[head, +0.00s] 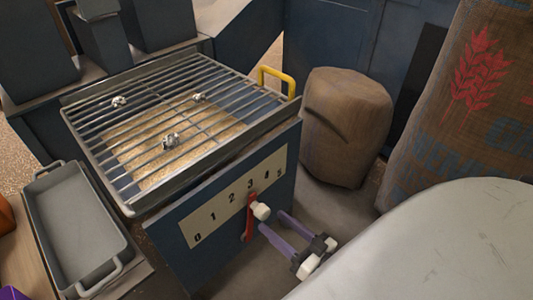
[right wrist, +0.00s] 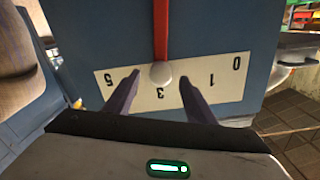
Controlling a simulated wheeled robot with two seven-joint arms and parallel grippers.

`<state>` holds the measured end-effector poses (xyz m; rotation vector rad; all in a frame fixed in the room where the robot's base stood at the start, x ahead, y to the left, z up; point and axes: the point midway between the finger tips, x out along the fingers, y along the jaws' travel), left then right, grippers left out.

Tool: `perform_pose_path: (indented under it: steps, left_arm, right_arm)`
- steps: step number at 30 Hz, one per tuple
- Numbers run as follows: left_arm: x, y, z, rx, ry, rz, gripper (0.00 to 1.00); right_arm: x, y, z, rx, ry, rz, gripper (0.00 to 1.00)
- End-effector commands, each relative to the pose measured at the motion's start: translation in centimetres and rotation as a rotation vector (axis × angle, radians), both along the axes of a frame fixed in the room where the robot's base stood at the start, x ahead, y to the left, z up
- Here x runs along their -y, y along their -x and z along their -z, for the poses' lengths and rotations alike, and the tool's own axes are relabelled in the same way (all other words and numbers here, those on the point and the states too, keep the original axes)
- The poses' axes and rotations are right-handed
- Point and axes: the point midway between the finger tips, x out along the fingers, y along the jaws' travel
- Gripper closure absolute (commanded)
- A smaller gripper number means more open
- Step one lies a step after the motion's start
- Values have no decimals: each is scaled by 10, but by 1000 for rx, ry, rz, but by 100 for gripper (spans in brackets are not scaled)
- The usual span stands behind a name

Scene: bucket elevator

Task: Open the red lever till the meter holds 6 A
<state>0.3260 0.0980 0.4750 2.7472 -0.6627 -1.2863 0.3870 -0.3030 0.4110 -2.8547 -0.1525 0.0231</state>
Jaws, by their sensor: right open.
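The red lever (head: 248,217) with its white knob (head: 261,211) is on the front of the blue box. It stands near the 3 on the pale 0 to 5 scale plate (head: 222,207). In the right wrist view the picture is upside down; the red lever (right wrist: 161,30) ends in the round knob (right wrist: 161,74) just by the 3. My right gripper (head: 273,221) is open, its purple fingers pointing at the knob. In the wrist view the knob appears between the fingertips (right wrist: 158,82); contact cannot be told. I see no meter with an ampere reading. My left gripper does not show clearly.
A metal grate (head: 190,85) with several small shiny lumps on it tops the box above grain, with a yellow handle (head: 277,72) at its corner. A grey tray (head: 72,228) is at left. A brown sack (head: 345,120) and a printed burlap sack (head: 430,165) stand at right.

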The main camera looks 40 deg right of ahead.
Motion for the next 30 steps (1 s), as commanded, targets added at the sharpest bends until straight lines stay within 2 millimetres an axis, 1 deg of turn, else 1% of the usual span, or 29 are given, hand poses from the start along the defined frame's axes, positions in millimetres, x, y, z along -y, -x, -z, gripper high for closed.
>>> perform_pose_path:
  steps: [1, 3, 6, 9, 13, 22, 28, 30]
  left_arm:
    - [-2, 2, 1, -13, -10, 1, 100]
    - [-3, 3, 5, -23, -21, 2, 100]
    - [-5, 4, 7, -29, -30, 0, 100]
    - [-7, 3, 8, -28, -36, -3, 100]
    - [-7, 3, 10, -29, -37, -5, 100]
    - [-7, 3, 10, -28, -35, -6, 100]
    - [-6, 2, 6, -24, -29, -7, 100]
    - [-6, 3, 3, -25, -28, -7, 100]
  right_arm:
    - [2, 11, -1, -4, 1, 0, 50]
    - [3, 22, -1, -3, 2, 0, 50]
    - [4, 35, 0, -2, 2, 0, 50]
    - [5, 41, 0, -1, 1, 1, 50]
    - [5, 44, 0, 0, 1, 0, 50]
    - [5, 43, 0, 0, 1, 0, 50]
    - [5, 43, 0, -1, 0, 0, 50]
    - [1, 41, -3, -11, -7, -5, 50]
